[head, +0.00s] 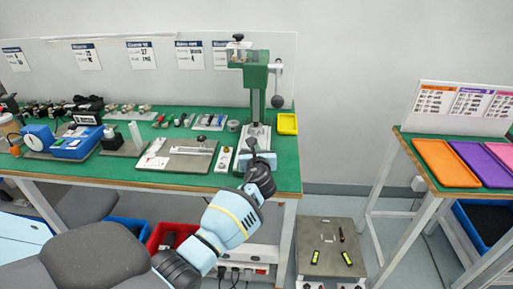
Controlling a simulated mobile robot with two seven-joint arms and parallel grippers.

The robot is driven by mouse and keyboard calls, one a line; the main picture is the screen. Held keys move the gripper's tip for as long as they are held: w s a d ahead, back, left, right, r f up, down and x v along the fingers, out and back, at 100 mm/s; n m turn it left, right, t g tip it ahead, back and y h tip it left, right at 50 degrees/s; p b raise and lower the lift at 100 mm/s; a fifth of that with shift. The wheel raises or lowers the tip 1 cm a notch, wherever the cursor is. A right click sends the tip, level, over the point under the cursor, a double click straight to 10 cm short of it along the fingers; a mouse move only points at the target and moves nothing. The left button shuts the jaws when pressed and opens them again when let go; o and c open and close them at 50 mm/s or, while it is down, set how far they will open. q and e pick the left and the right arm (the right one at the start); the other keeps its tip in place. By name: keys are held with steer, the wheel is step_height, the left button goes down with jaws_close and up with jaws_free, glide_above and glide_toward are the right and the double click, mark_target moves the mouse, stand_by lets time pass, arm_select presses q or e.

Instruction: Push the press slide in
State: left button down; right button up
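The green bench press (256,76) stands upright near the right end of the green-topped workbench, with a handle and dark knob on its right. Its pale base and slide area (259,130) lies at the foot of the column. My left gripper (256,154) is just in front of that base, low over the bench top. The gripper and wrist hide part of the slide, so I cannot tell whether they touch or how far in the slide is. The fingers are too small to tell open from shut. My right gripper is not in view.
Another table at right holds an orange tray (446,164).

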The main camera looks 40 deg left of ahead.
arm_select(q)
steer(key=shift+s+d+r, duration=0.15)
steer(key=shift+s+r, duration=0.05)
steer(key=shift+s, duration=0.05)
steer(key=v, duration=0.3)
steer(key=p+v, duration=0.1)
steer(key=v, duration=0.2)
steer(key=p+v, duration=0.1)
steer(key=v, duration=0.2)
steer(key=shift+f, duration=0.25)
steer(key=shift+s+d, duration=0.2)
steer(key=shift+d, duration=0.1)
steer(key=shift+s+d, duration=0.1)
steer(key=shift+s, duration=0.1)
